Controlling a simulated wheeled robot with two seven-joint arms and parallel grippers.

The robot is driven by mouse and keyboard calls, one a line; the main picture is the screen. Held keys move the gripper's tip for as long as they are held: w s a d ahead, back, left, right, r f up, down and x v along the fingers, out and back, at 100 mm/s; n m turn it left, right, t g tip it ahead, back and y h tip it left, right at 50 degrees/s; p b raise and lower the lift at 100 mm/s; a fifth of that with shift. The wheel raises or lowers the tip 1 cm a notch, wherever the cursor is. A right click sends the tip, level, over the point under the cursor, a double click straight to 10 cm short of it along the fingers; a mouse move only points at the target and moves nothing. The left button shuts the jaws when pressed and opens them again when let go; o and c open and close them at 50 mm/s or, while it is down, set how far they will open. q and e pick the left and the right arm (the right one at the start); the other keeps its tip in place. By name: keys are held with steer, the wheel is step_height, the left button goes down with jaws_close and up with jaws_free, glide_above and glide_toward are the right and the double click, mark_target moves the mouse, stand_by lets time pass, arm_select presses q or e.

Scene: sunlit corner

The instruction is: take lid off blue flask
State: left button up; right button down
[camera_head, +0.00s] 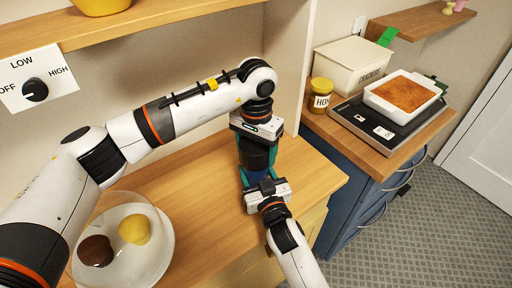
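The blue flask (255,174) stands upright on the wooden counter, mostly hidden between my two grippers. Its dark upper part, which looks like the lid (256,154), shows above the blue. My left gripper (257,147) points down from above, with teal fingers close against both sides of the dark part. My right gripper (254,178) comes in from the front at the blue body. One teal finger shows at the flask's left side, and its other finger is largely hidden.
A clear dome (150,208) covers a yellow and a brown item at left front. At right are a honey jar (320,94), a crackers box (352,66) and a baking dish (432,97) on a dark scale. The counter's middle left is clear.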

arm_select(q)
steer(key=shift+c, duration=1)
steer(key=n, duration=0.6)
steer(key=shift+n, duration=0.3)
steer(key=n, duration=1)
steer(key=shift+r, duration=0.1)
steer(key=n, duration=1.4)
steer(key=shift+n, duration=0.3)
steer(key=n, duration=2.2)
steer(key=shift+r+n, duration=0.1)
steer(key=shift+n, duration=0.3)
